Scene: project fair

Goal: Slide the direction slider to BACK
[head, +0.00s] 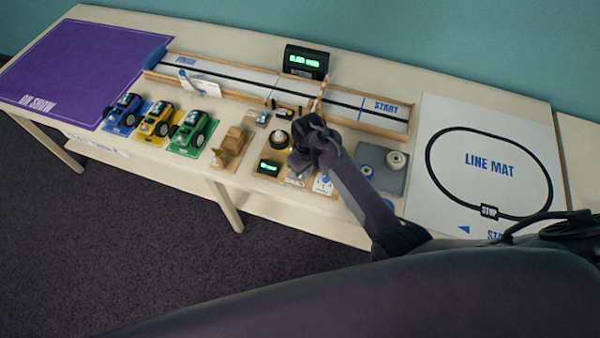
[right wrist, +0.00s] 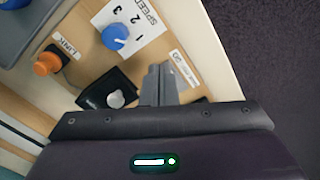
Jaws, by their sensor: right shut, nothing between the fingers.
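The control board (right wrist: 130,70) is wooden, and my right gripper (right wrist: 160,72) is over it, shut and empty, fingers close together. Beside the fingers is a black plate (right wrist: 97,88) with a pale grey knob (right wrist: 116,99); it looks like the direction slider, but I cannot read its label or tell its position. The fingers look apart from the knob, to its right in the wrist view. In the head view my right gripper (head: 298,163) hides much of the board. My left gripper is not in view.
A blue speed knob (right wrist: 114,36) and an orange knob (right wrist: 47,63) are near the fingers. In the head view, a green-lit display (head: 270,167) and a wooden piece (head: 232,148) are left of the gripper, and a grey tray (head: 378,168) is right.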

